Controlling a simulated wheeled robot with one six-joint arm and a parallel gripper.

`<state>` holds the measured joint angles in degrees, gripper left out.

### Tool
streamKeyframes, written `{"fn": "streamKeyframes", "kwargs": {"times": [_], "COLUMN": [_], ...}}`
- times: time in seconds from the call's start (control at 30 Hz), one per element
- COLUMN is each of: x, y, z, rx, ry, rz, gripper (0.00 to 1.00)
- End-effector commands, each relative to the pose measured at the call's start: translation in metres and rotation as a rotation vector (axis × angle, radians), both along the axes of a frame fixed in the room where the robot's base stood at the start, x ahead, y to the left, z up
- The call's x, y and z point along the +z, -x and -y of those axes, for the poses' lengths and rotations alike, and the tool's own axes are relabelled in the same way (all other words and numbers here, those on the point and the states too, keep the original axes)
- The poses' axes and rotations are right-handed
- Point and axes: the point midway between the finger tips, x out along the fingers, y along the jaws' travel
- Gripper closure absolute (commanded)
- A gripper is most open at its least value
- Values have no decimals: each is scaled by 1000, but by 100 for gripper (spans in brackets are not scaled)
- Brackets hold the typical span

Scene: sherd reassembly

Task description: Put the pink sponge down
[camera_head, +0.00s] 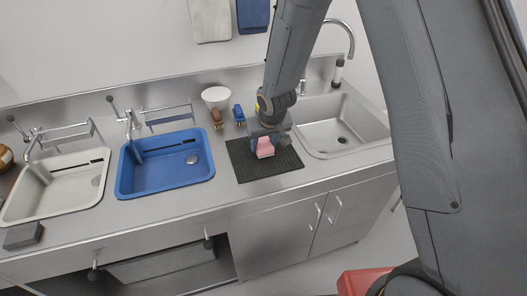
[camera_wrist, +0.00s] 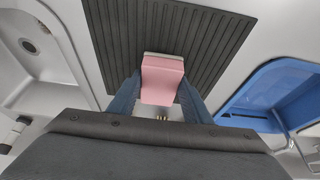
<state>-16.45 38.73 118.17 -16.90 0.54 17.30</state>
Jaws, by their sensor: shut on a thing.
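The pink sponge (camera_head: 265,148) is between the fingers of my gripper (camera_head: 262,145), over the black ribbed mat (camera_head: 250,172). In the wrist view, the pink sponge (camera_wrist: 162,82) has a pale layer along its far edge, and both blue-grey fingers of my gripper (camera_wrist: 160,100) press on its sides. The ribbed mat (camera_wrist: 205,30) lies beyond and beneath it. I cannot tell whether the sponge touches the mat.
A blue basin (camera_head: 165,165) and a cream basin (camera_head: 60,188) are to the left. A steel sink (camera_head: 340,125) is to the right. A brown brush (camera_head: 217,118), a blue brush (camera_head: 239,114) and a white bowl (camera_head: 215,96) stand behind the mat. A dark grey block (camera_head: 23,236) lies at the front left.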

Motion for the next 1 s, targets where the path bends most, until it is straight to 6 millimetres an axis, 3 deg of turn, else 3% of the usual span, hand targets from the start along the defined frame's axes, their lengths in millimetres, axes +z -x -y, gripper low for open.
{"fn": "streamKeyframes", "kwargs": {"times": [0.17, 0.77, 0.8, 0.87, 1.0], "x": [-14, -18, -17, -17, -17], "y": [-1, 0, 0, 0, 0], "z": [0, 0, 0, 0, 0], "rx": [1, 0, 0, 0, 0], "ry": [0, 0, 0, 0, 0], "rz": [1, 1, 0, 0, 1], "gripper": [80, 80, 49, 39, 37]}}
